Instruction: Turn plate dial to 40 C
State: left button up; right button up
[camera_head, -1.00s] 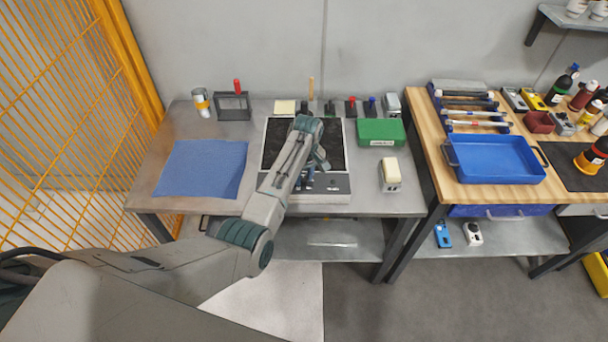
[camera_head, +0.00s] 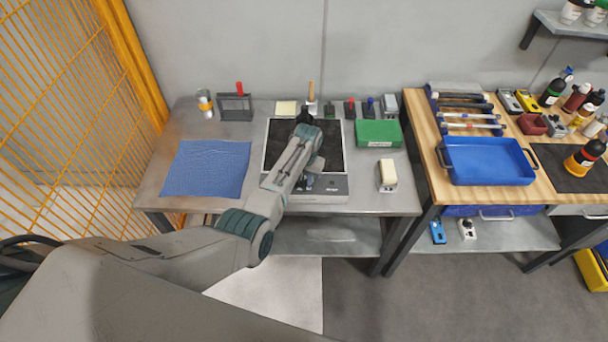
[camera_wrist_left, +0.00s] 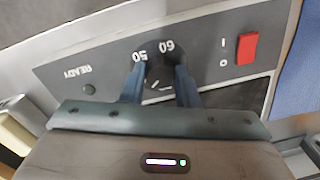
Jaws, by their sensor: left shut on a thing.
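The numbers 50 and 60 show beside the dial, upside down in this view. A short white mark shows on the dial, but its exact setting is unclear. The 40 mark is not visible. My right gripper is not in view.
The panel has a red switch (camera_wrist_left: 247,48) and a READY lamp (camera_wrist_left: 89,89). A blue cloth (camera_head: 207,168) lies left of the plate. A green box (camera_head: 379,133) and a cream-topped block (camera_head: 388,174) stand right. A blue tray (camera_head: 488,162) is on the wooden bench.

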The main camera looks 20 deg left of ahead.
aim_at(305, 181)
pick_arm(q)
jog(key=shift+w+r+m, duration=0.1)
jog(key=shift+m, duration=1.4)
jog(key=o, duration=1)
jog(key=r, duration=0.3)
jog(key=r+b, duration=0.1)
jog(key=r, duration=0.3)
jog(key=r+b, duration=0.1)
jog(key=r, duration=0.2)
jog(key=shift+d+r, duration=0.25)
jog(key=shift+r, duration=0.1)
